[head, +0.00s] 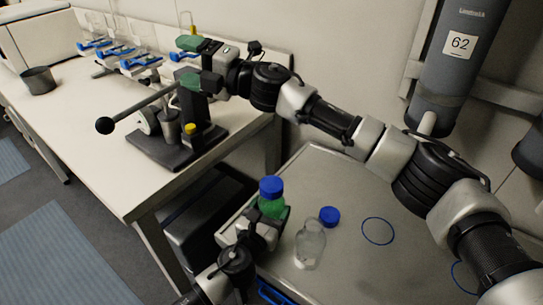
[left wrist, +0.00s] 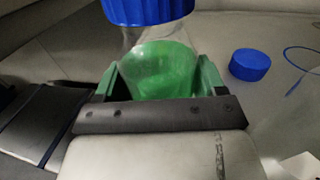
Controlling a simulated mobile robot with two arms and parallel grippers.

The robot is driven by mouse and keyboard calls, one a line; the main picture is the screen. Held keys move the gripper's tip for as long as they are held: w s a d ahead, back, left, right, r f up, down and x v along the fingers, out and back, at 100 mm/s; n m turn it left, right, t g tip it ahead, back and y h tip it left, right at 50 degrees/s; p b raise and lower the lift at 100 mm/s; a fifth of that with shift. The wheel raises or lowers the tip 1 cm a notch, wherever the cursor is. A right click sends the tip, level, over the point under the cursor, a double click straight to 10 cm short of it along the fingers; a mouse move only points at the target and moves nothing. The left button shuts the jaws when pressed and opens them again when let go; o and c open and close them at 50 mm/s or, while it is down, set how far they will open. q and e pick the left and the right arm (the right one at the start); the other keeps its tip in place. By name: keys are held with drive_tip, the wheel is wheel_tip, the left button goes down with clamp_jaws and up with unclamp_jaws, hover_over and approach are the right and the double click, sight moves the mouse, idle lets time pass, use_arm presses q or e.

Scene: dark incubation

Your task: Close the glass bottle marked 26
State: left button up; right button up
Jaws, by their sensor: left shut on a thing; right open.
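My left gripper (head: 272,210) is shut on a glass bottle with a blue cap (head: 271,187) over the cart top. The bottle body (left wrist: 160,62) shows between the green finger pads in the left wrist view, with the cap above. A clear glass bottle without a cap (head: 310,243) stands on the cart to the right of this gripper. A loose blue cap (head: 329,216) lies beside it and also shows in the left wrist view (left wrist: 249,65). I cannot read 26 on either bottle. My right gripper (head: 190,62) is open and empty above the bench.
The grey cart top (head: 345,185) has blue rings (head: 378,231) and free room on the right. A grey cylinder marked 62 (head: 450,75) hangs on the wall.

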drive_tip(key=w+d+f+m+t+h, duration=0.1)
drive_tip(key=w+d+m+t+h, duration=0.4)
drive_tip(key=w+m+t+h, duration=0.25)
drive_tip(key=n+g+h, duration=0.2)
drive_tip(key=g+h, duration=1)
drive_tip(key=g, duration=0.1)
hover_over(272, 184)
drive_tip(key=f, duration=1.5)
drive_tip(key=shift+w+a+f, duration=0.2)
drive_tip(key=shift+w+f, duration=0.15)
drive_tip(key=shift+f, duration=0.05)
drive_tip(key=shift+s+d+g, duration=0.15)
drive_tip(key=shift+s+g, duration=0.1)
drive_tip(key=shift+s, duration=0.1)
